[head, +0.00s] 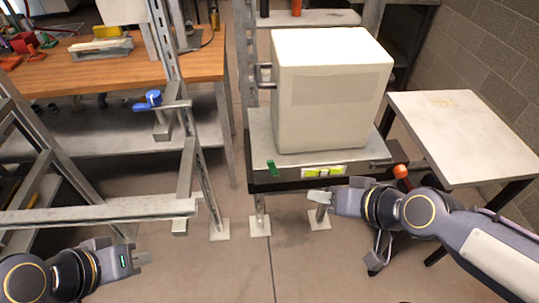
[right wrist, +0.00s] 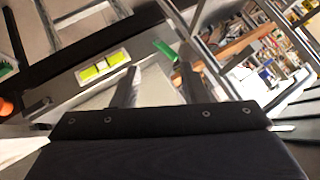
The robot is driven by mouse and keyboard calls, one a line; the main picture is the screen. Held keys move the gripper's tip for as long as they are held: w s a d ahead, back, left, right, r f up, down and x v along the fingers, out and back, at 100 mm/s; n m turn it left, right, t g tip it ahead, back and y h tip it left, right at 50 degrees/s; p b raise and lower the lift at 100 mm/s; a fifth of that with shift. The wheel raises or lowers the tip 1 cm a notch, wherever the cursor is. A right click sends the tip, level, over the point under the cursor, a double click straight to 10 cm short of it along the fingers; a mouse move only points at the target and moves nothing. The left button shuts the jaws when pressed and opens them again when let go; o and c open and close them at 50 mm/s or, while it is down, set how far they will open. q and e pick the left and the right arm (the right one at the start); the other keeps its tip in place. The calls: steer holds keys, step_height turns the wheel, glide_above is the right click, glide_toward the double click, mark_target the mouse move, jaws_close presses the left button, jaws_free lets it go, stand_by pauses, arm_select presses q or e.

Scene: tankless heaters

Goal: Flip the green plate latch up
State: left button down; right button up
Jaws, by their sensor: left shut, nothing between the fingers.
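The green plate latch (head: 272,168) is a small green tab on the front left of the metal shelf plate, below the white box. It appears to hang downward, slightly tilted. In the right wrist view it shows as a green strip (right wrist: 164,49), beyond the gap between my right fingers. My right gripper (head: 317,197) is open and empty, below and to the right of the latch, apart from it. Its two separated fingers show in the right wrist view (right wrist: 156,84). My left gripper (head: 142,258) is shut and empty at the lower left, far from the latch.
A white box (head: 330,90) stands on the shelf plate. A yellow-green level (head: 323,171) and an orange knob (head: 400,171) are on the front side. A metal frame with a blue valve handle (head: 150,99) stands left. A white table (head: 470,135) is at right.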

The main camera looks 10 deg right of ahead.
mark_target(272, 167)
steer(key=w+a+f+t+h+b, duration=0.1)
steer(key=w+a+f+t+b, duration=0.1)
steer(key=w+a+f, duration=0.1)
steer(key=w+a+f+n+t+h+b, duration=0.1)
steer(key=w+a+f+t+h+b, duration=0.1)
steer(key=w+a+f, duration=0.1)
steer(key=w+a+f+n+t+h+b, duration=0.1)
steer(key=w+a+f+t+b, duration=0.2)
steer(key=w+f, duration=0.1)
steer(key=shift+w+f, duration=0.1)
steer(key=shift+w, duration=0.65)
steer(key=shift+a+n+t+h+b, duration=0.15)
steer(key=shift+n+t+h+b, duration=0.25)
steer(key=shift+t, duration=0.3)
steer(key=shift+s+a+r+n+t+h, duration=0.2)
steer(key=shift+r+n+t+h, duration=0.2)
steer(key=shift+r+t+h, duration=0.15)
steer(key=shift+w+r, duration=0.15)
steer(key=shift+w, duration=0.05)
steer(key=w, duration=0.7)
steer(key=shift+w, duration=0.15)
